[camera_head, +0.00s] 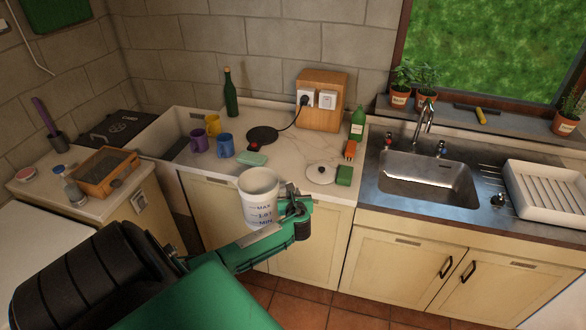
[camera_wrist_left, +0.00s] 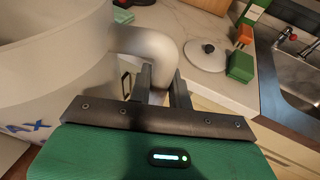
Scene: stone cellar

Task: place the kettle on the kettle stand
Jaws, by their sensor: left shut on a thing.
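The kettle (camera_head: 259,197) is a white, open-topped jug with blue MAX and MIN marks, held about upright in front of the counter's front edge. My left gripper (camera_head: 293,203) is shut on its handle, at the right side of the body. In the left wrist view the white handle (camera_wrist_left: 147,43) runs between the two fingers, and the kettle body fills the left. The kettle stand (camera_head: 262,135) is a dark round base with a red switch, lying on the counter behind the kettle. My right gripper is not in view.
A cord runs from the stand to a socket box (camera_head: 321,98). A white lid (camera_head: 321,173), sponges and a green bottle (camera_head: 357,124) are to the right.

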